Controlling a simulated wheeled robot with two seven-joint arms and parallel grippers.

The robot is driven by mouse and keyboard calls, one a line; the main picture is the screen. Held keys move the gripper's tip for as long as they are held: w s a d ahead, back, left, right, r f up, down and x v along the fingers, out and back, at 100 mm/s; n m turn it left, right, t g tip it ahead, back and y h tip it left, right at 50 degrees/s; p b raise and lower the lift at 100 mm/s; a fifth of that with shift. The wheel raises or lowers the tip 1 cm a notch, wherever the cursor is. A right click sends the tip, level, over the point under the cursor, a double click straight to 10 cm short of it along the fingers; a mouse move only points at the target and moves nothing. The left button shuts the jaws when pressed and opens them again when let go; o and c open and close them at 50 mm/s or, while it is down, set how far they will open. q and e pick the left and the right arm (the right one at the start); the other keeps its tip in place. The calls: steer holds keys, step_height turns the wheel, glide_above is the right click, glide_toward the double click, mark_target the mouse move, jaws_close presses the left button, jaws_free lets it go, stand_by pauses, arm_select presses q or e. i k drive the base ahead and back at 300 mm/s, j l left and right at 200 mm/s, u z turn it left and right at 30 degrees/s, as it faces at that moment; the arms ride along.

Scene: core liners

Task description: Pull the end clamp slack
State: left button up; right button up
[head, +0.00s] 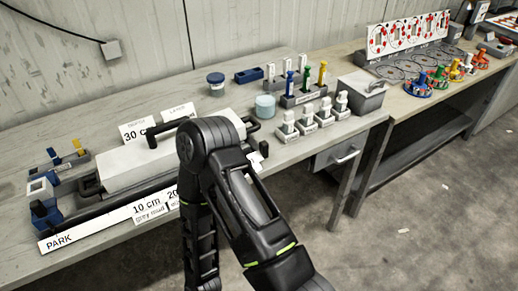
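A long pale grey covered trough (130,165) lies on the near bench with a black bar handle (170,128) on top. A black bracket (90,186) shows at its left end and a black loop-shaped fitting (251,126) at its right end. I cannot tell which of these is the end clamp, or whether it is tight or slack. A dark arm of mine (205,150) rises in front of the trough's right part and hides some of it. Neither gripper can be made out.
A blue device (42,200) stands left, behind a white PARK strip (62,242). Racks of colour-topped tools (304,92) and several white-capped holders (312,120) stand right, beside a grey lidded box (361,92).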

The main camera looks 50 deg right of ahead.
mark_target(263, 147)
steer(key=i+z, duration=0.1)
steer(key=i, duration=0.3)
steer(key=z, duration=2)
